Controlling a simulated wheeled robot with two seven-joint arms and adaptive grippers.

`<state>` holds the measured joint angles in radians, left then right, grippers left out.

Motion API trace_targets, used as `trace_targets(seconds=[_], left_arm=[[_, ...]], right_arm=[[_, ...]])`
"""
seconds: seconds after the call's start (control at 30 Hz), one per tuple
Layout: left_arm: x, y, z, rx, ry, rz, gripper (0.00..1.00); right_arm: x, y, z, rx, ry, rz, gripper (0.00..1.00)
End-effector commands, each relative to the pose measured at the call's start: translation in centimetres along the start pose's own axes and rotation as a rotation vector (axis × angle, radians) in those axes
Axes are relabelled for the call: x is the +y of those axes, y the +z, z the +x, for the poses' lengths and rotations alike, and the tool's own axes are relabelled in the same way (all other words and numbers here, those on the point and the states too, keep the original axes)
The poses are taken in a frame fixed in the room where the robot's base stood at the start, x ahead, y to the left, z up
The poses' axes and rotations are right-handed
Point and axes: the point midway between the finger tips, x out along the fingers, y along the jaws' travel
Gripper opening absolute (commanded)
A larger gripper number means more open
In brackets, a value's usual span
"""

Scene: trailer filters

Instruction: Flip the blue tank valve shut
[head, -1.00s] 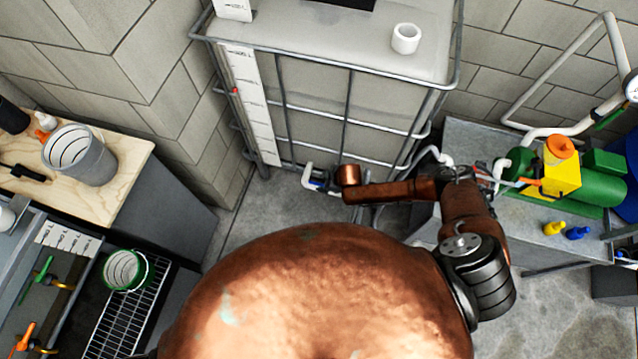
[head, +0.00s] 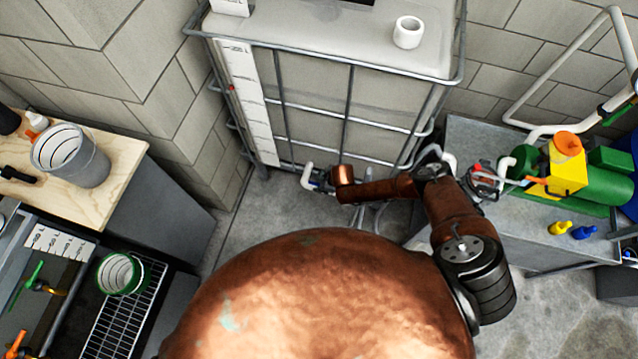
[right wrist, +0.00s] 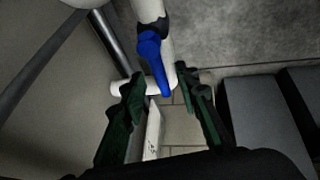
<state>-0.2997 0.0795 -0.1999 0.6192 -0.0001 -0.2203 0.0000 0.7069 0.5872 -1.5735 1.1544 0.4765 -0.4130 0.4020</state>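The blue tank valve (head: 317,184) sits on the white outlet pipe at the foot of the caged tank (head: 335,110). In the right wrist view its blue lever (right wrist: 152,58) slants down across the white pipe. My right gripper (right wrist: 160,76) has two green fingers spread apart, with the lever's lower end showing between the fingertips. I cannot tell whether a finger touches it. In the head view my right gripper (head: 329,187) is at the valve, mostly hidden by my copper wrist. My left gripper is not in view.
Cage bars and a pale tank wall (right wrist: 50,100) are close on the left of the wrist view. A grey bench (head: 510,222) with a green and yellow pump (head: 585,180) stands right. A wooden bench (head: 100,190) stands left. Floor before the tank is open.

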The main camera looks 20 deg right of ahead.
Motion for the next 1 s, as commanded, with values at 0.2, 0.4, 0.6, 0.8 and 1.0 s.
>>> trace_targets(seconds=[0.2, 0.4, 0.6, 0.8, 1.0], left_arm=[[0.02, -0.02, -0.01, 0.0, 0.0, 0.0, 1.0], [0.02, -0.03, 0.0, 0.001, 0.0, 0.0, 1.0], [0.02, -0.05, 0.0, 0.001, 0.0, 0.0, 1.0], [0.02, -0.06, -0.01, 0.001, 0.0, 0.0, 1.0], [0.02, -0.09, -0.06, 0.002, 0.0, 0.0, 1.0]], right_arm=[[0.02, 0.02, -0.02, 0.0, 0.0, 0.0, 0.17], [0.02, 0.03, -0.02, 0.0, 0.0, 0.0, 0.03], [0.03, 0.05, -0.03, 0.0, 0.0, 0.0, 0.0], [0.03, 0.06, -0.03, -0.001, 0.001, 0.0, 0.0], [0.03, 0.16, -0.09, -0.001, 0.0, 0.0, 0.0]])
